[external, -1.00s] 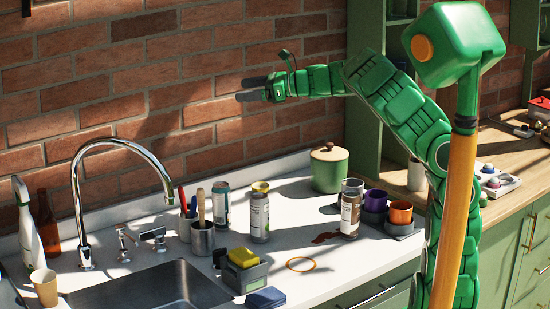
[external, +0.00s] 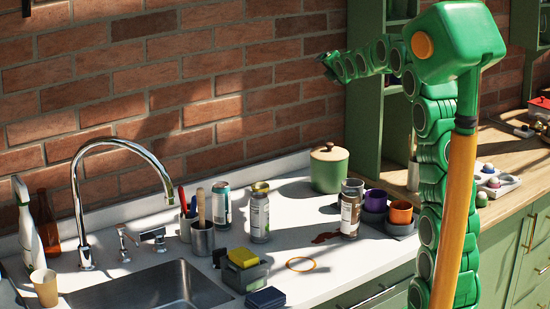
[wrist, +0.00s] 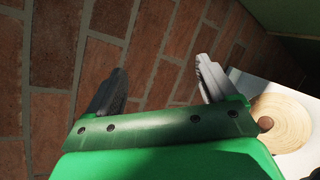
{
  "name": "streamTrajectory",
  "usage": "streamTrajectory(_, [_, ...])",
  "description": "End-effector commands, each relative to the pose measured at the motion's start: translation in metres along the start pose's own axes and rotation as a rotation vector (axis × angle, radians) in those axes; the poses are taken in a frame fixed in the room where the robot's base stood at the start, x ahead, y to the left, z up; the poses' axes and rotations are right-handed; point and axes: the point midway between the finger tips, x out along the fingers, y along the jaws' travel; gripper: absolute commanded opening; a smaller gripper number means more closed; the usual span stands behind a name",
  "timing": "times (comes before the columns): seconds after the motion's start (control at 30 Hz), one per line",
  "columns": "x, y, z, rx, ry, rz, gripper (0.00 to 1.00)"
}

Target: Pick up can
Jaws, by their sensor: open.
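A teal and silver can (external: 221,206) stands upright on the white counter near the tool cups. A taller grey can with a pale label (external: 260,218) stands upright to its right. A small gold-topped tin (external: 261,187) is just behind the grey can. I cannot tell which of them the task means. My gripper (external: 326,66) is high above the counter, in front of the brick wall, far from the cans. In the wrist view my gripper (wrist: 158,88) is open and empty, with brick wall between its fingers. No can shows there.
A labelled jar (external: 350,210) stands beside a brown spill. A green canister (external: 329,169) with a wooden lid is behind; its lid shows in the wrist view (wrist: 282,122). Purple and orange cups (external: 400,213) stand right. The faucet (external: 78,215) and sink (external: 150,290) are left.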

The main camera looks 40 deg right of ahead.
Motion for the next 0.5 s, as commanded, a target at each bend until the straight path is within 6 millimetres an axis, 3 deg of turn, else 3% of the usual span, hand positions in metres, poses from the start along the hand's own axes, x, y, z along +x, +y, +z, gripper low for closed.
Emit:
streamTrajectory(0.2, [-0.006,-0.065,-0.066,0.293,0.214,-0.24,0.86])
streamTrajectory(0.33, [-0.022,-0.089,-0.119,0.451,0.378,-0.373,0.86])
streamTrajectory(0.5, [-0.058,-0.099,-0.193,0.638,0.629,-0.528,0.86])
